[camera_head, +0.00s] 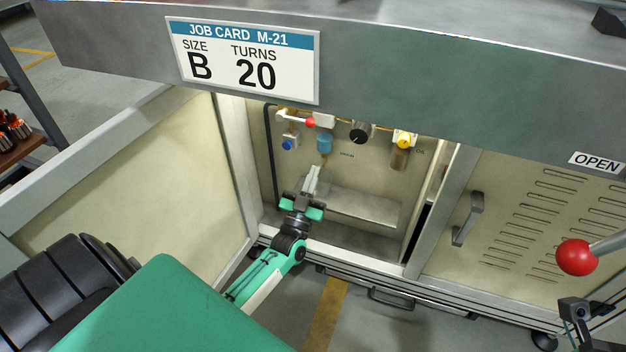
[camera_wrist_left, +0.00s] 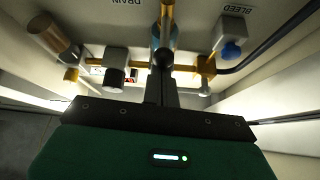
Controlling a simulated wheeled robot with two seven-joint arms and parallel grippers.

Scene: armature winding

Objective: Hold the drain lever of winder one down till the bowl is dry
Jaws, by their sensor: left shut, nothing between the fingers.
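The filter bowl (camera_head: 324,142) is a small blue cylinder on the back wall of the open cabinet. Its tint shows whether liquid is inside only poorly. A small brass piece, seemingly the drain lever (camera_head: 324,157), sits just under it, beside a DRAIN label (camera_head: 347,155). My left gripper (camera_head: 316,168) reaches into the cabinet, shut and empty, its tips at or just below that piece. In the left wrist view the shut fingers (camera_wrist_left: 162,62) overlap the brass part; contact cannot be told. My right gripper (camera_head: 574,312) shows partly at the lower right; its jaws are unclear.
A red-knobbed valve (camera_head: 311,122), blue bleed knob (camera_head: 288,144), black dial (camera_head: 359,132) and yellow-capped oil bowl (camera_head: 399,158) surround the filter. A metal ledge (camera_head: 358,208) lies below. The job card (camera_head: 246,60) hangs above. A red ball handle (camera_head: 577,257) stands at right.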

